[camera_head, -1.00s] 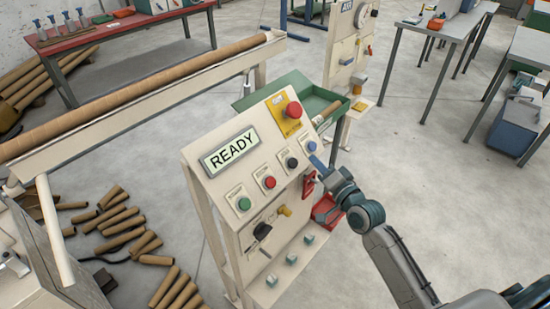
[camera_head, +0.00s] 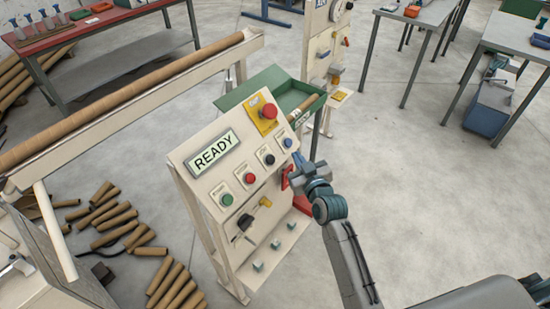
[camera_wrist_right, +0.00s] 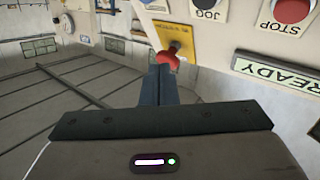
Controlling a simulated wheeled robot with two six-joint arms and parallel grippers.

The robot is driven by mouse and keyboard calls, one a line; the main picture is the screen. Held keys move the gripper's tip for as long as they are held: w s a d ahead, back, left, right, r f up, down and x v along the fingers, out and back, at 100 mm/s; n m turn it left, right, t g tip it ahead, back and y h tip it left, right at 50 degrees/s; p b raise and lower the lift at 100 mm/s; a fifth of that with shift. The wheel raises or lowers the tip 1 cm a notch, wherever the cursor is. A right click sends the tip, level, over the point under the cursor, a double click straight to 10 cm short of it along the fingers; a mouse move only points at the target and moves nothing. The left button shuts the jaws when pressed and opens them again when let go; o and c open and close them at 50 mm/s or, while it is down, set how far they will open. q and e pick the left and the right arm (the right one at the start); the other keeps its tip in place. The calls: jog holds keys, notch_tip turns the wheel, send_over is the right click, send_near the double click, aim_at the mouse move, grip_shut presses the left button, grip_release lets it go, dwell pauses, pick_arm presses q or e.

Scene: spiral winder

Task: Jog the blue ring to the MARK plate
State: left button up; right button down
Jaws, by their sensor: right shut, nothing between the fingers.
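The cream control panel (camera_head: 215,190) has a display reading READY (camera_head: 213,153) and a row of green, red, black and blue buttons. The black button (camera_head: 268,159) shows beside a JOG label (camera_wrist_right: 207,14) in the right wrist view. My right gripper (camera_head: 297,160) is shut and empty, close to the blue button (camera_head: 288,143). In the wrist view its fingers (camera_wrist_right: 159,70) point at the panel, below the red mushroom knob (camera_wrist_right: 168,59) in the picture; contact cannot be told. I cannot make out a blue ring or a MARK plate. My left gripper is not in view.
A long brown tube (camera_head: 130,98) lies along the cream beam left of the panel. Several cardboard cores (camera_head: 115,215) lie on the floor. A green tray (camera_head: 262,80) stands behind the panel. Floor to the right is clear up to the grey tables (camera_head: 440,30).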

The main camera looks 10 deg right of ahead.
aim_at(272, 155)
jog(key=shift+w+a+f+b, duration=0.7)
jog(key=shift+w+f+b, duration=0.2)
jog(key=shift+f+b, duration=0.1)
jog(key=shift+w+a+f+b, duration=0.7)
jog(key=shift+w+f+b, duration=0.2)
jog(key=shift+b, duration=0.05)
jog(key=shift+w+a+f+b, duration=0.7)
jog(key=shift+w+f+b, duration=0.2)
jog(key=shift+f+b, duration=0.1)
jog(key=shift+w+a+f, duration=0.2)
jog(key=shift+w, duration=0.05)
dwell(0.3)
jog(key=shift+w+a+f+b, duration=0.2)
jog(key=shift+f+b, duration=0.05)
jog(key=shift+b, duration=0.3)
dwell(0.5)
jog(key=shift+d+r, duration=0.1)
jog(key=shift+s+d+r+p, duration=0.4)
jog(key=shift+s+p, duration=0.1)
jog(key=shift+p, duration=0.1)
